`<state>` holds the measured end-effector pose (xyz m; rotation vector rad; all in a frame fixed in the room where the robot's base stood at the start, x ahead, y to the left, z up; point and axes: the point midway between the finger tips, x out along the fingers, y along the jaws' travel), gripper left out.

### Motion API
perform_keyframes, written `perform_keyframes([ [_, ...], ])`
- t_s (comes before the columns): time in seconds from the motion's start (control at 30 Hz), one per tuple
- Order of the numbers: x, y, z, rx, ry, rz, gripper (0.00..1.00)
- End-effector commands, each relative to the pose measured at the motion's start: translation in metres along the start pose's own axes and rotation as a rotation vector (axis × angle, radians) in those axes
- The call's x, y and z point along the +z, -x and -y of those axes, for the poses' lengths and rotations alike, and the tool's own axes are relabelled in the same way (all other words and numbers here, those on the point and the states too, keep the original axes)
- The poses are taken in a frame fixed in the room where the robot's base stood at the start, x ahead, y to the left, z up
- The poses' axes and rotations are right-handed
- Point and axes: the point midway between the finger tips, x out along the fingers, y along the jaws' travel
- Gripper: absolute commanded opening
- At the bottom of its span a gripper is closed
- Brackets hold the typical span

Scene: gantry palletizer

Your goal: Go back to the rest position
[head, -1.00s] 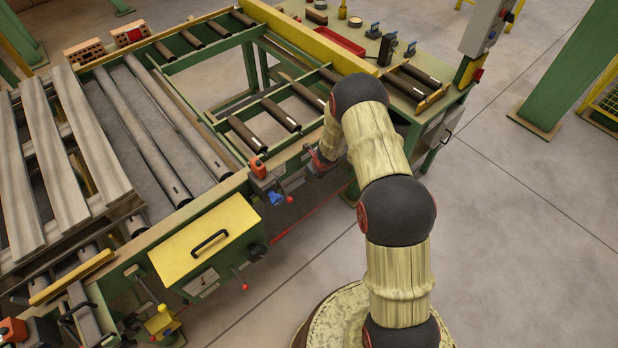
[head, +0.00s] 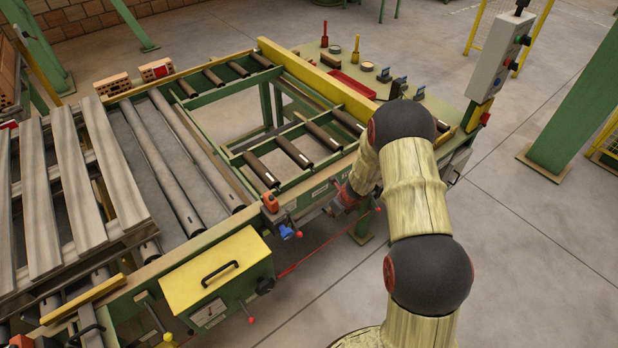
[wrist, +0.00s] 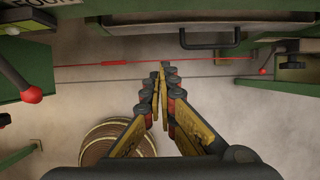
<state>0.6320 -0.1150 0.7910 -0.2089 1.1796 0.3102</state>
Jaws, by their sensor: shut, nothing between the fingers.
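My gripper (wrist: 161,85) shows in the wrist view with its two yellow-and-black fingers together and nothing between them. It points over the bare floor in front of the green machine frame. In the head view my arm bends down beside the roller conveyor, and its red wrist end is close to the frame's front edge. The fingertips are hidden in the head view.
A yellow box with a black handle (head: 215,271) is on the machine's front. Rollers (head: 176,165) and stacked planks (head: 71,183) lie at left. A red tray (head: 351,84) and a control box (head: 498,50) are at the back right. The floor (head: 520,250) at right is clear.

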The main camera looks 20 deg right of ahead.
Motion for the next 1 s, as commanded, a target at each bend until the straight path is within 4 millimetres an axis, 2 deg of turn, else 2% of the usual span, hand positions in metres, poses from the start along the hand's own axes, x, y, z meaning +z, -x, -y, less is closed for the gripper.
perform_keyframes([
  [0.23, 0.0, 0.0, 0.0, 0.0, 0.019, 0.0, 0.0],
  [0.37, 0.002, 0.0, -0.007, 0.026, 0.125, 0.008, 0.0],
  [0.43, -0.002, 0.0, -0.019, 0.064, 0.241, 0.008, 0.0],
  [0.57, -0.027, 0.005, -0.056, 0.178, 0.509, -0.003, 0.0],
  [0.67, -0.035, 0.029, -0.078, 0.252, 0.734, 0.014, 0.0],
  [0.87, -0.036, 0.095, -0.115, 0.351, 1.163, 0.064, 0.0],
  [1.0, -0.037, 0.149, -0.136, 0.393, 1.453, 0.095, 0.0],
])
